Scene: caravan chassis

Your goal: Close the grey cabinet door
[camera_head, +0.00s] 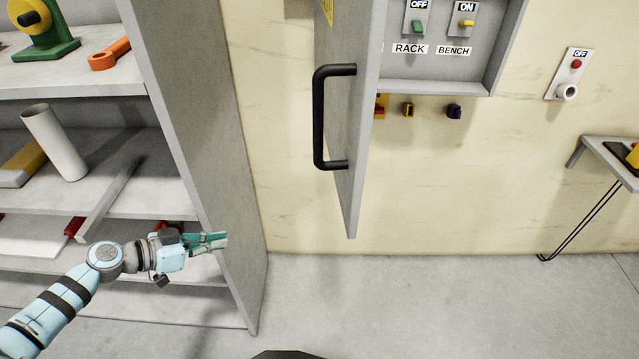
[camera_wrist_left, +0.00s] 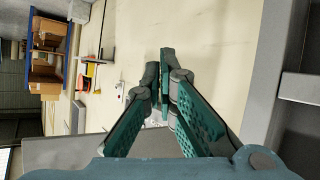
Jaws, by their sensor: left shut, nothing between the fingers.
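The grey cabinet door (camera_head: 359,110) stands open in the head view, swung out from the cabinet and seen nearly edge-on. It has a black bar handle (camera_head: 320,118) on its left face. The open cabinet (camera_head: 440,88) shows a switch labelled RACK and a switch labelled BENCH. My left gripper (camera_head: 226,240) is shut and empty, in front of the grey shelf's side panel, below and left of the door. Its teal fingers also show in the left wrist view (camera_wrist_left: 165,55). My right gripper is in neither view.
A grey shelf unit (camera_head: 190,130) fills the left, holding a white tube (camera_head: 54,142) and an orange tool (camera_head: 109,54). A wall switch (camera_head: 569,74) and a small table (camera_head: 610,160) are on the right. The floor below the door is clear.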

